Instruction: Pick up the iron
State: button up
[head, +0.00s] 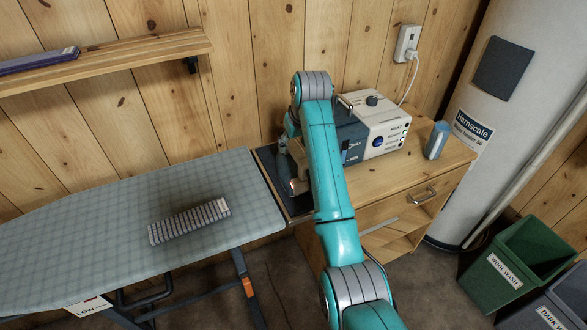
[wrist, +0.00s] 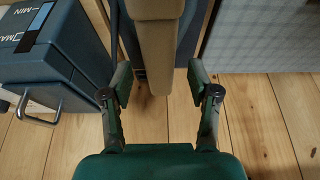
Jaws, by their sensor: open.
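The iron shows in the wrist view as a tan bar, seemingly its handle (wrist: 155,45), with dark blue parts behind it. My gripper (wrist: 160,80) is open. Its fingers stand on either side of the tan handle, with a visible gap at each side. Nothing is gripped. In the head view my gripper is mostly hidden by my arm.
A white and blue steam station (head: 385,125) stands right of the iron on the wooden cabinet (head: 430,175), with a blue cup (head: 437,140) farther right. The ironing board (head: 100,215) adjoins at left, bearing a folded checked cloth (head: 190,222). A wall shelf (head: 130,55) hangs above.

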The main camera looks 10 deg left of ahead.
jog(key=shift+x, duration=0.75)
grip_shut()
jog(key=shift+r, duration=0.1)
notch_tip(320, 180, up, 10)
jog(key=shift+r, duration=0.1)
jog(key=c, duration=0.7)
grip_release()
grip_shut()
